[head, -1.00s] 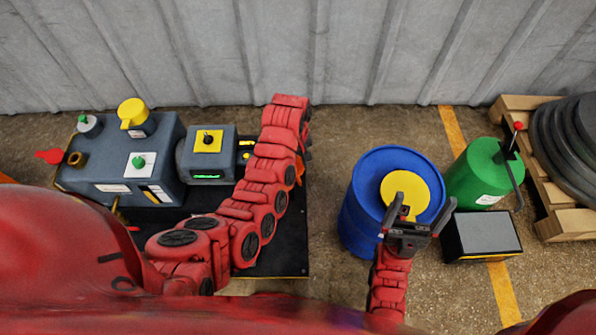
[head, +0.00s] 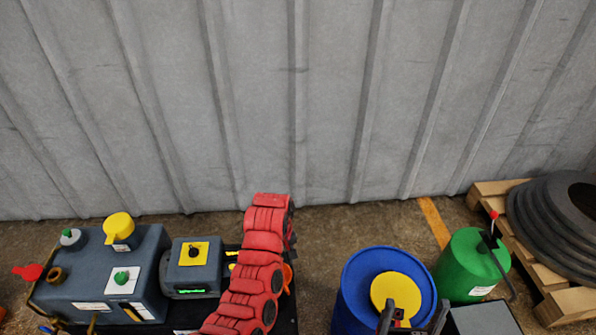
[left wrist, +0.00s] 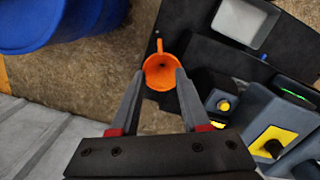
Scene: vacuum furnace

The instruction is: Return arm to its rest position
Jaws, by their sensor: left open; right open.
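My left arm (head: 257,260), red and segmented, reaches up from the bottom edge in the head view, beside the pump unit. Its end hides most of the left gripper there. In the left wrist view the left gripper (left wrist: 160,76) is open, with nothing held. An orange funnel-like piece (left wrist: 161,70) shows beyond and between its fingertips; contact cannot be told. My right gripper (head: 414,312) is open at the bottom edge of the head view, in front of the blue drum (head: 350,290) with a yellow lid (head: 397,290). The rest of the right arm is out of frame.
The dark grey pump unit (head: 100,275) with a yellow cap (head: 118,228) stands at left. A green canister (head: 470,265), a dark box (head: 485,320) and a pallet (head: 575,305) with black coiled hose (head: 560,225) stand at right. A corrugated wall (head: 330,100) closes the back.

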